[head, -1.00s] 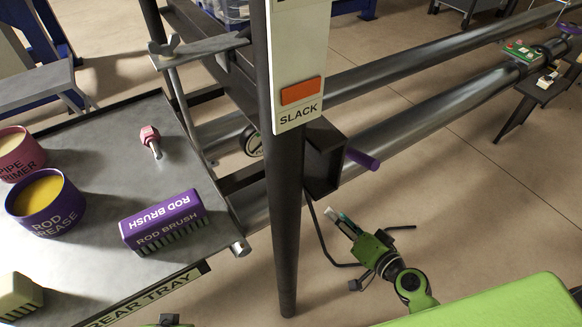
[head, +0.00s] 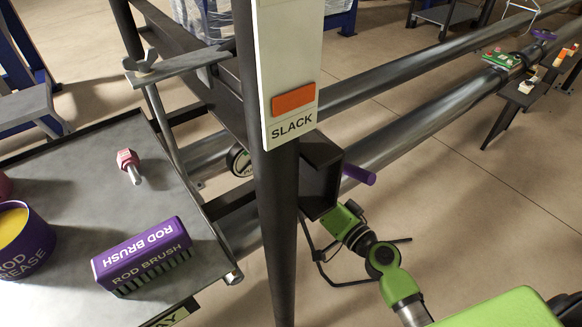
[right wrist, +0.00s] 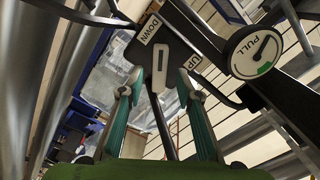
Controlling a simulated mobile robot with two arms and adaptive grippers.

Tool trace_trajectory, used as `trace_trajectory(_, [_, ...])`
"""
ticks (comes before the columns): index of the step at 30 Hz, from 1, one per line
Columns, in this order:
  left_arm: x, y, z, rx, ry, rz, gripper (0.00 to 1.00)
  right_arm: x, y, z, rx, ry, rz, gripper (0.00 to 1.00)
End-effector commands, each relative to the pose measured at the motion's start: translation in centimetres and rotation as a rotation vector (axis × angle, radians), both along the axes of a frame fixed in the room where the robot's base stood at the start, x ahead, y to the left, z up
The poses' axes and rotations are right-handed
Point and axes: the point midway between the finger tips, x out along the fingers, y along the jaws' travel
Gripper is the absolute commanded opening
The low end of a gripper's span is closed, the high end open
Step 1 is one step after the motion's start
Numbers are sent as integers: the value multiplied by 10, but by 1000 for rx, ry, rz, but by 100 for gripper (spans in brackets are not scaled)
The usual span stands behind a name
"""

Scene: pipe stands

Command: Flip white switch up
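The white switch (right wrist: 158,70) is a small pale lever on a dark bracket in the right wrist view. A DOWN label (right wrist: 150,28) is at its upper left and an UP label (right wrist: 193,62) at its right. My right gripper (right wrist: 159,92) has its teal fingers apart, one on each side of the switch in this view. I cannot tell whether the fingers reach it or touch it. In the head view my right wrist (head: 352,226) is just below the dark bracket (head: 322,178), which hides the fingertips. The switch is hidden there. My left gripper is out of view.
A dark post (head: 276,220) with a SLACK sign (head: 287,60) stands in front of the bracket. A round PULL gauge (right wrist: 254,51) is right of the switch. A grey tray (head: 75,185) holds a purple rod brush (head: 142,255). Long pipes (head: 430,118) run behind.

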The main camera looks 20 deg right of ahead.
Motion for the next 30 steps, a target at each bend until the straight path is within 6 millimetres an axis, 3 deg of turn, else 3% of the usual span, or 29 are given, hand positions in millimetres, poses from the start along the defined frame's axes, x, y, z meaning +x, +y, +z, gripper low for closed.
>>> trace_trajectory(3, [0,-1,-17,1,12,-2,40,21,8,3,2,-2,0,32])
trace_trajectory(9, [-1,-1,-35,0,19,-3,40,45,16,1,0,-1,-1,32])
trace_trajectory(21, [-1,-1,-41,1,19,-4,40,51,19,-1,0,1,-1,32])
trace_trajectory(25, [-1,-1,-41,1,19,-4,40,51,19,-1,0,1,-1,1])
trace_trajectory(30, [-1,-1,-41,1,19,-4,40,51,19,-1,0,1,-1,0])
